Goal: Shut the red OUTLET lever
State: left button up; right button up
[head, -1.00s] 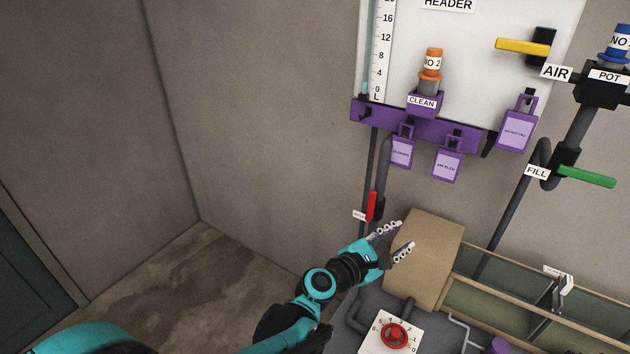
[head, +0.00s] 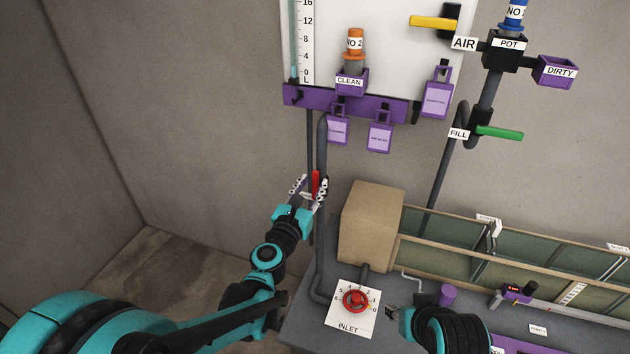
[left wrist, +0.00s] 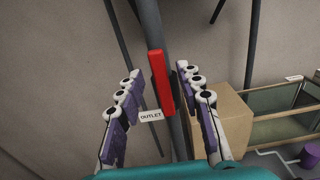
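The red OUTLET lever (head: 315,184) stands upright, in line with the dark pipe, left of the cardboard-coloured box. In the left wrist view the red lever (left wrist: 160,82) stands between the spread fingers, nearer the right one. The OUTLET label (left wrist: 151,116) is at its lower left. My left gripper (head: 309,187) is open, with a finger on each side of the lever in the picture; the left wrist view also shows the open gripper (left wrist: 160,110). I cannot tell whether a finger touches the lever. My right gripper (head: 393,312) shows only partly at the bottom, near the INLET dial.
The tan box (head: 370,228) stands right of the pipe on the grey bench (head: 308,322). The red INLET dial (head: 356,299) is in front of it. A purple rack (head: 370,106) with hanging tags is above. The green FILL lever (head: 499,132) and yellow AIR lever (head: 433,22) are farther right.

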pick_arm(q)
jog(key=shift+x, duration=1.2)
jog(key=shift+s, duration=0.1)
grip_shut()
